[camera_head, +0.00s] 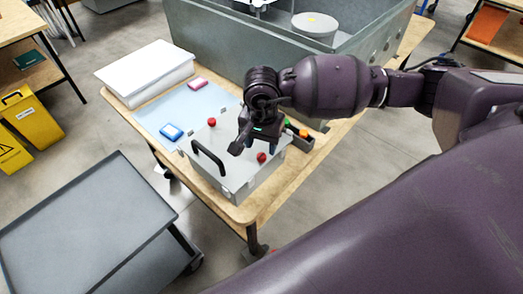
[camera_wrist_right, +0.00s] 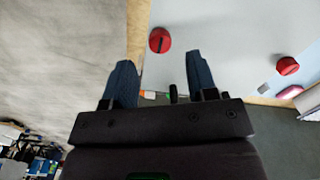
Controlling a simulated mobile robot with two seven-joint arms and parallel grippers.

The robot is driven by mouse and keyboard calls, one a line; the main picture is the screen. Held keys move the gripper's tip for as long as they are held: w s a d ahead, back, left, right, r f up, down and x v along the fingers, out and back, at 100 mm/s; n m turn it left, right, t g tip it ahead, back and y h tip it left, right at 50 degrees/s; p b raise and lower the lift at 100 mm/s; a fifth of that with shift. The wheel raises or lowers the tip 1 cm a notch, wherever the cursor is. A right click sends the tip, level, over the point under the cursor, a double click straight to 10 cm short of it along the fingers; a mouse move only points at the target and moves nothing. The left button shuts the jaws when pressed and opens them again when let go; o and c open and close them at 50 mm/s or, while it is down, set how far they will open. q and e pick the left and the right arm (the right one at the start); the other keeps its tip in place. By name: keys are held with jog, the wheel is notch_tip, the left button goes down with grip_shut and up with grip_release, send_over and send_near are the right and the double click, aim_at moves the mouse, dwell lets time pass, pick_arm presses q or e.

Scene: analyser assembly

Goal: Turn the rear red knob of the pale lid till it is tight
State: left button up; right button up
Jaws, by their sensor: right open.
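The pale lid (camera_head: 232,172) lies flat on a grey box at the wooden table's near corner, with a black handle (camera_head: 208,157) along its left side. It carries two red knobs: one farther left (camera_head: 212,122) and one nearer right (camera_head: 261,157). My right gripper (camera_head: 255,146) is above the lid, close to the nearer right knob. In the right wrist view my right gripper (camera_wrist_right: 158,62) is open and empty. One red knob (camera_wrist_right: 160,40) shows just beyond the gap between its fingers; the other (camera_wrist_right: 288,66) is off to the right. My left gripper is not in view.
A dark small tray (camera_head: 300,143) with green and orange items stands beside the lid. A large grey bin (camera_head: 215,50) stands at the back. A grey cart (camera_head: 85,215) is at left.

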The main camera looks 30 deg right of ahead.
aim_at(261, 156)
notch_tip(261, 156, up, 6)
jog(key=shift+r, duration=0.15)
dwell(0.6)
